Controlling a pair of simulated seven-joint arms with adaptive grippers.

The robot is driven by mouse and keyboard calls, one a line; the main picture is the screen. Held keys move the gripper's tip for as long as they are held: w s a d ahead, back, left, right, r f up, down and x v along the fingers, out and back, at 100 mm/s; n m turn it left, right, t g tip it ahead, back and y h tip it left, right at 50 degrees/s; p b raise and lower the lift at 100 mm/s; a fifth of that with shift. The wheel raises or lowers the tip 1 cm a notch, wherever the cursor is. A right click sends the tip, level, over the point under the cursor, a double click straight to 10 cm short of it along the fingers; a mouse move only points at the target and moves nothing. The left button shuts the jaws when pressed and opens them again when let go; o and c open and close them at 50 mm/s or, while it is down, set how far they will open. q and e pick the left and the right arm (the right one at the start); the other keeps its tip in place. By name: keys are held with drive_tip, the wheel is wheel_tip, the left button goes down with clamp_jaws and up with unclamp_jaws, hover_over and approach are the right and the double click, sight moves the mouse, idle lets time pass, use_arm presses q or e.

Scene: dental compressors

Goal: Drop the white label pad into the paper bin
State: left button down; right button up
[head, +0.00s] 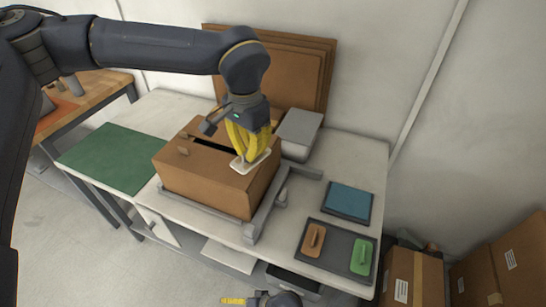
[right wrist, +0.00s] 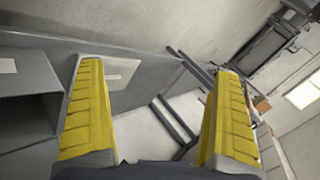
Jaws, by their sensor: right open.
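The white label pad (head: 243,166) is at the tips of my left gripper (head: 249,153), which appears shut on it. The pad is flat and pale, over the front right part of the top of a brown carton (head: 205,184). The carton has a dark slot in its top, left of the pad. I cannot tell whether the pad touches the carton. No container is clearly marked as the paper bin. My right gripper shows at the bottom edge of the head view (head: 236,300). In the right wrist view (right wrist: 160,72) its yellow fingers are wide apart and empty.
A grey box (head: 299,133) stands behind the carton. A green mat (head: 118,157) lies left. A blue pad (head: 348,201) and a dark tray (head: 337,250) with orange and green handled pieces lie right. Brown boxes (head: 413,277) stand on the floor at lower right.

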drive_tip(key=a+r+n+g+y, duration=0.1)
drive_tip(key=a+r+y, duration=0.1)
drive_tip(key=a+r, duration=0.5)
drive_tip(key=a+r+n+g+y, duration=0.1)
drive_tip(key=a+r+y, duration=0.15)
drive_tip(key=r, duration=0.95)
drive_tip(key=w+r+n+g+y, duration=0.1)
drive_tip(key=w+r+n+y, duration=0.2)
drive_tip(key=r, duration=1.3)
drive_tip(key=w+r+n+g+y, duration=0.1)
drive_tip(key=w+r+y, duration=0.25)
drive_tip(key=r, duration=1.15)
drive_tip(key=w+d+r+n+t+h, duration=0.1)
drive_tip(key=d+r+n+t+h, duration=0.15)
drive_tip(key=d+r, duration=0.45)
drive_tip(key=w+d+r+n+t+h, duration=0.1)
drive_tip(key=d+r+n, duration=0.2)
drive_tip(key=d, duration=0.8)
drive_tip(key=w+d+f+m+t+h, duration=0.2)
drive_tip(key=w+d+f+t+h, duration=0.15)
drive_tip(key=w+t+h, duration=0.35)
drive_tip(key=shift+g+y, duration=0.35)
drive_tip(key=shift+y, duration=0.5)
drive_tip(key=shift+w+x, duration=0.25)
drive_tip(key=shift+x, duration=4.1)
drive_tip(key=shift+d+r, duration=0.1)
drive_tip(key=shift+r, duration=0.1)
drive_tip(key=shift+c, duration=0.6)
